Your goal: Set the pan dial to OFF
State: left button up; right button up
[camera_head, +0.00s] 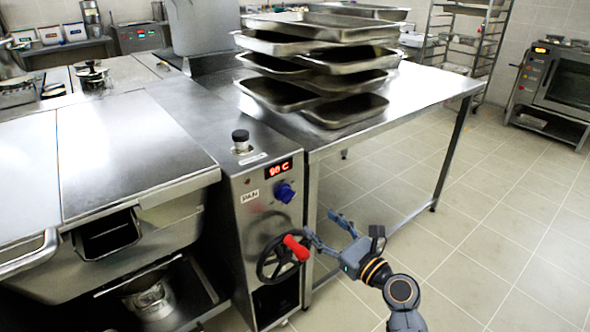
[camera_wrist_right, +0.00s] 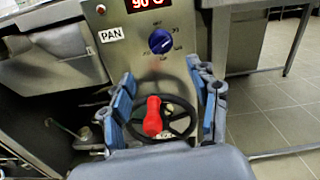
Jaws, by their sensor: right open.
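The pan dial is a blue knob (camera_head: 284,192) on the steel control column, below a red display (camera_head: 278,169) that reads about 90 C. The dial also shows in the right wrist view (camera_wrist_right: 161,41), beside a PAN label (camera_wrist_right: 111,34); its exact setting is too small to read. My right gripper (camera_head: 322,229) is open, low and to the right of the dial. In the right wrist view its blue fingers (camera_wrist_right: 166,100) stand apart, with the dial beyond and above them. The fingers do not touch the dial. My left gripper is not in view.
A black handwheel (camera_head: 268,262) with a red handle (camera_head: 297,247) sits below the dial, close to my right gripper. A steel table (camera_head: 425,88) with stacked trays (camera_head: 345,110) stands to the right. A large pan with a flat lid (camera_head: 130,150) is at left.

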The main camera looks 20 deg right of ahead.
aim_at(291, 200)
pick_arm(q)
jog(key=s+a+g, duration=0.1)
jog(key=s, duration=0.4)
pick_arm(e)
jog(key=shift+m, duration=0.7)
jog(key=x, duration=0.7)
jog(key=f+b+x, duration=0.1)
jog(key=x, duration=0.3)
jog(key=shift+w, duration=0.35)
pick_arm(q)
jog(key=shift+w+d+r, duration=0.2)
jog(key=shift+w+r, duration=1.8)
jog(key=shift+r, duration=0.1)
pick_arm(e)
jog(key=shift+w+a, duration=0.25)
jog(key=shift+w, duration=0.35)
jog(key=c, duration=1.2)
